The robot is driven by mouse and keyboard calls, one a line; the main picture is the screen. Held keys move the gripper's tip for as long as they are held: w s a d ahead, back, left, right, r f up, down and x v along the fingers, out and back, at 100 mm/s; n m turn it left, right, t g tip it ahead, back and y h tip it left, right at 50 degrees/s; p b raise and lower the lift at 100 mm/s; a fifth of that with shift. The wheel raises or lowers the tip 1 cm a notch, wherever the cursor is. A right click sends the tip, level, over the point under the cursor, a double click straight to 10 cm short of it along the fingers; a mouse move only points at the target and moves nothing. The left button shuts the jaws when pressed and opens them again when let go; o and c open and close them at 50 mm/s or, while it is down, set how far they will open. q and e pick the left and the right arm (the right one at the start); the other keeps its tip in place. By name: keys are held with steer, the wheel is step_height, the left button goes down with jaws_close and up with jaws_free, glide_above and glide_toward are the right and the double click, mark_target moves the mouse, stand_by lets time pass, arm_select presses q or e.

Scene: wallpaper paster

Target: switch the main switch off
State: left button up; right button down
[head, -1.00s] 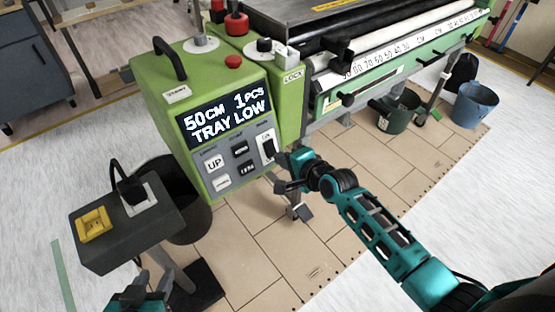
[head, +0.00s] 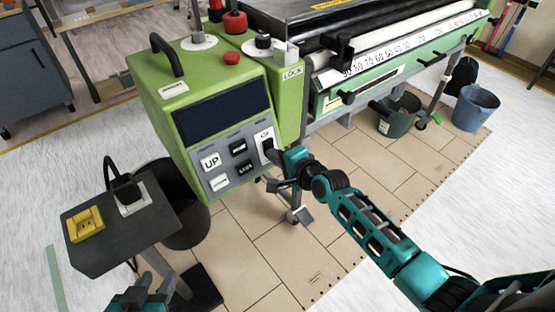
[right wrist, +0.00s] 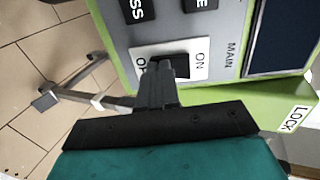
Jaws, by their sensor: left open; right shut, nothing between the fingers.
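The main switch (head: 265,136) is a black rocker on a white plate at the right of the green machine's control panel. In the right wrist view the white switch plate (right wrist: 199,64) carries ON at its right end, with the partly hidden OFF lettering at its left end, beside the label MAIN. My right gripper (head: 277,156) is shut and empty, its fingertips (right wrist: 158,72) at the rocker's OFF side, seemingly touching it and hiding part of it. The display (head: 222,109) is dark. My left gripper (head: 157,289) is open and empty at the bottom left, away from the machine.
UP and other buttons (head: 211,161) sit left of the switch. A small stand (head: 95,255) with a yellow socket (head: 86,224) and a plugged-in black cord is at the left, before a dark bin (head: 187,225). Buckets (head: 474,107) stand at the right.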

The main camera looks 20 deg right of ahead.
steer(key=shift+w+a+r+p, duration=0.1)
steer(key=shift+w+r+p, duration=0.05)
steer(key=shift+r+p, duration=0.35)
steer(key=shift+w+r+p, duration=0.15)
steer(key=shift+r+p, duration=0.3)
arm_select(q)
steer(key=shift+a+r, duration=0.1)
steer(key=shift+r, duration=0.75)
arm_select(e)
steer(key=shift+s+f, duration=0.1)
steer(key=shift+f, duration=0.05)
